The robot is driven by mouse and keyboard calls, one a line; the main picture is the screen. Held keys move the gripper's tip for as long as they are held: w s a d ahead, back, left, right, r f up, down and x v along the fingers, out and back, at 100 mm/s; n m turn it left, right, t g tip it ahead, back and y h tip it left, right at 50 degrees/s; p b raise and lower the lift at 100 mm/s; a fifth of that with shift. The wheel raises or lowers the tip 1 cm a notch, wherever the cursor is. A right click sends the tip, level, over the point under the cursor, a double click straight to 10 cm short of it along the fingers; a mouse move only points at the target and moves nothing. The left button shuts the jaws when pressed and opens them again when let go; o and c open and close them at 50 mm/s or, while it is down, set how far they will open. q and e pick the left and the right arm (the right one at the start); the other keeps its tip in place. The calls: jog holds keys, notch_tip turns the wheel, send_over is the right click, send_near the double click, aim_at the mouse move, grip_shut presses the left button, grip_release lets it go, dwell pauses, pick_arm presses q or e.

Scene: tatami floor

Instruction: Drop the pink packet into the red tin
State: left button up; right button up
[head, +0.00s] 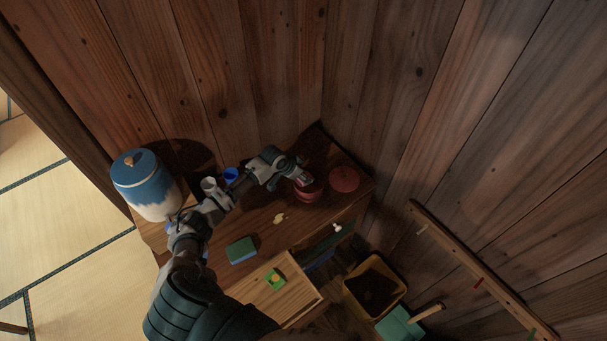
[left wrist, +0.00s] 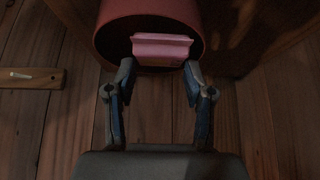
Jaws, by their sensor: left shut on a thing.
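The red tin (head: 307,194) stands on the wooden cabinet top, and its round open mouth fills the top of the left wrist view (left wrist: 103,36). My right gripper is in neither view.
A blue cup (head: 231,174), a blue-white jar (head: 146,187) and a green block (head: 241,250) stand left. An open drawer (head: 296,300) and a yellow bin (head: 357,295) are in front. Plank walls close the back.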

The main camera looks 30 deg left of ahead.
pick_arm(q)
jog(key=o, duration=1.4)
jog(key=shift+d, duration=0.1)
jog(key=v, duration=1.2)
jog(key=shift+f, duration=0.1)
